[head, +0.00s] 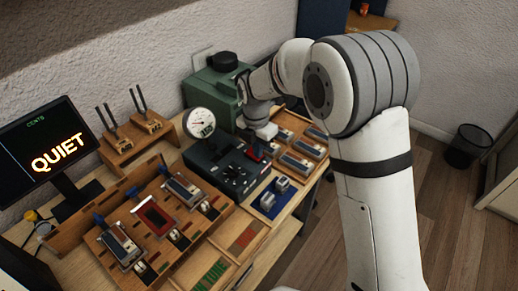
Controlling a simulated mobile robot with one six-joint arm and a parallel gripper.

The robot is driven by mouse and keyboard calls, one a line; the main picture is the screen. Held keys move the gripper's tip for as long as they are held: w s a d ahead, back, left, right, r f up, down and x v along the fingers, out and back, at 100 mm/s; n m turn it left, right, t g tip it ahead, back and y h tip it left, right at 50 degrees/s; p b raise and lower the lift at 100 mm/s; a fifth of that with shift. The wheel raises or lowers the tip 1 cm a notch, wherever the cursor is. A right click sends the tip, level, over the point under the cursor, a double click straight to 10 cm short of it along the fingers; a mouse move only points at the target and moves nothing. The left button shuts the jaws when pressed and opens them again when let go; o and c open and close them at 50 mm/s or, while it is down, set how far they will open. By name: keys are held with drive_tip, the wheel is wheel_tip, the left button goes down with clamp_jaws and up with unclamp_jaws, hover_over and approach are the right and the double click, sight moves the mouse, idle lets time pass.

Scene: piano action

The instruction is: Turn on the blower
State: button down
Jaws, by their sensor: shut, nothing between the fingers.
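A green machine (211,88) with a black round cap stands at the back against the wall; it may be the blower. In front of it is a dark control box (219,168) with a round white gauge (199,122) and a black dial (235,179). A small red part (256,154), perhaps a switch, shows at the box's right side. My gripper (260,142) is shut and empty, pointing down close above the red part. I cannot tell whether it touches it. The fingertips are small and partly lost against the dark box.
A wooden rack (195,219) with several key-like modules lies front left. A screen (44,150) reading "QUIET" stands at the far left. A wooden tray with several grey blocks (297,164) lies right of the box, and a blue mat (267,186) holds small metal parts.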

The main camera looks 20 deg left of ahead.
drive_tip(key=shift+w+a, duration=0.3)
drive_tip(key=shift+a, duration=0.25)
drive_tip(key=shift+r+p, duration=0.15)
drive_tip(key=shift+p, duration=0.15)
wheel_tip(320, 180, up, 14)
drive_tip(key=p, duration=0.1)
drive_tip(key=shift+a, duration=0.3)
drive_tip(key=shift+w+f, duration=0.1)
drive_tip(key=shift+f, duration=0.1)
drive_tip(key=shift+r+h+b, duration=0.15)
drive_tip(key=shift+h+b, duration=0.35)
drive_tip(key=shift+b, duration=0.2)
